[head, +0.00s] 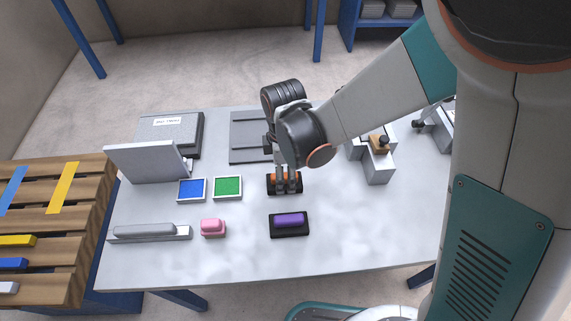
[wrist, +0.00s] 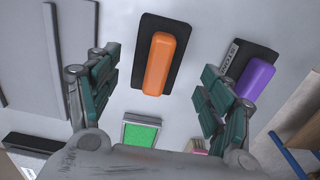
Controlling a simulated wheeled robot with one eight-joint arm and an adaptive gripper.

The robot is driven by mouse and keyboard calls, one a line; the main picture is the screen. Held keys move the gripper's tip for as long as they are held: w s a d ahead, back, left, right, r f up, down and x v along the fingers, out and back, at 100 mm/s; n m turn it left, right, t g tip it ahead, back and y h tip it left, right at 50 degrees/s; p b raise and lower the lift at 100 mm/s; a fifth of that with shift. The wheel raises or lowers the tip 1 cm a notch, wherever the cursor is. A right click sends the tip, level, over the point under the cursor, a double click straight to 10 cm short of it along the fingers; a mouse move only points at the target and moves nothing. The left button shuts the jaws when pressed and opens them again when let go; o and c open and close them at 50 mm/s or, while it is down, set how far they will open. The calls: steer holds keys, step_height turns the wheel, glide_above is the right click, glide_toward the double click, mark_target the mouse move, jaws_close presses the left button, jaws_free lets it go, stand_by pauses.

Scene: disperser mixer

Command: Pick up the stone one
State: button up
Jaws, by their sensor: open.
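A purple block (head: 289,220) lies on a black base (head: 274,233) near the front of the table. In the wrist view the purple block (wrist: 255,79) is at the right, and its base carries a partly readable label beginning "STON" (wrist: 230,54). An orange block (wrist: 160,62) on a black base (wrist: 148,22) is near the centre of the wrist view. My gripper (head: 285,183) is open and empty, with its fingers over the orange block in the head view. In the wrist view the fingers (wrist: 158,75) stand on either side of the orange block, with gaps. The purple block is just outside the right finger.
Blue (head: 192,189) and green (head: 227,187) squares lie to the left. A pink block (head: 213,228) and a long grey piece (head: 145,230) are at the front left. A white panel (head: 147,163) stands behind. The table (head: 360,240) is clear right of the purple block.

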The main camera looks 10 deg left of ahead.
step_height(320, 180, down, 5)
steer(key=shift+w+r+b, duration=0.1)
steer(key=shift+w+b, duration=0.05)
steer(key=shift+b, duration=0.95)
steer(key=shift+r, duration=0.1)
steer(key=shift+c, duration=0.5)
steer(key=c, duration=1.3)
step_height(320, 180, up, 20)
steer(key=p, duration=1.3)
steer(key=shift+p, duration=0.35)
